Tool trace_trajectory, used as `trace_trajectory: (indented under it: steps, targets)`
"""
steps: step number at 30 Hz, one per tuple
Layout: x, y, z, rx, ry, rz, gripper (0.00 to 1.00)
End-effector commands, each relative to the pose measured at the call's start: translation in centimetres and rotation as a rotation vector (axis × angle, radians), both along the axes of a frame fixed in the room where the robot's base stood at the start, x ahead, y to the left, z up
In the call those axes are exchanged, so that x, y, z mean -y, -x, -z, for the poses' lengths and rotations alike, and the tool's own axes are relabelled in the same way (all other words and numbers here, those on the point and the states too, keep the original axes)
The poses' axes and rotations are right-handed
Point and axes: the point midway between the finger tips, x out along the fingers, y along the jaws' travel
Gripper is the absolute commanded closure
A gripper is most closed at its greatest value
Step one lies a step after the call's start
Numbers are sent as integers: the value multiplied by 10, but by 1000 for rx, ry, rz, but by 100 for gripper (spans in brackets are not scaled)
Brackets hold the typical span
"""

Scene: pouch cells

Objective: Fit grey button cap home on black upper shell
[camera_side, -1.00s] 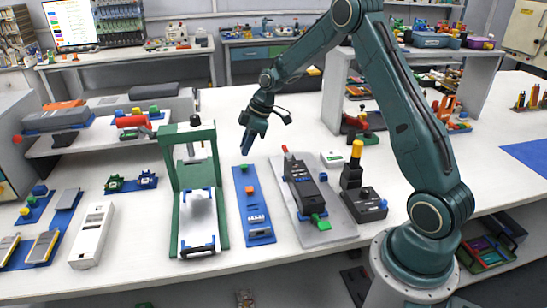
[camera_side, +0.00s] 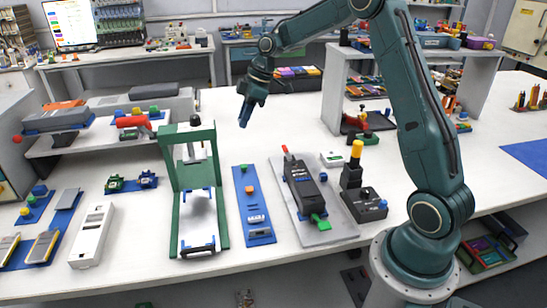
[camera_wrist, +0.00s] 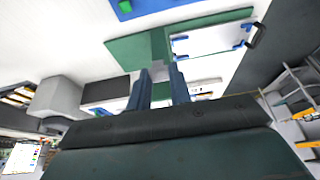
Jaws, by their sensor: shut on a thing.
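A long black shell (camera_side: 303,186) lies on a grey plate, with a green clamp (camera_side: 319,220) at its near end and a red part (camera_side: 285,150) at its far end. I take it for the upper shell. My gripper (camera_side: 243,123) hangs high above the bench, behind and left of the shell and well apart from it. In the wrist view its two blue fingers (camera_wrist: 159,72) stand close together on a small greyish piece, too small to make out clearly; it fits the grey button cap. No cap shows clearly in the side view.
A green press frame (camera_side: 165,178) stands left of the blue strip (camera_side: 257,228), which carries an orange and a green block. A black stand with a yellow top (camera_side: 357,147) is right of the grey plate (camera_side: 330,233). The bench behind the strip is clear.

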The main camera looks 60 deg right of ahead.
Motion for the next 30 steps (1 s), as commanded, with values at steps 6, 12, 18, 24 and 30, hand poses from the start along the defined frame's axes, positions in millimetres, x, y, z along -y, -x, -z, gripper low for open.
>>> trace_trajectory:
  steps: [6,12,18,24,30]
  targets:
    - [0,0,0,0,0,0,100]
    - [7,6,5,-3,-1,2,100]
    - [31,28,21,-6,-1,4,100]
    - [62,67,44,-6,-1,7,100]
    - [85,105,64,-3,-1,4,100]
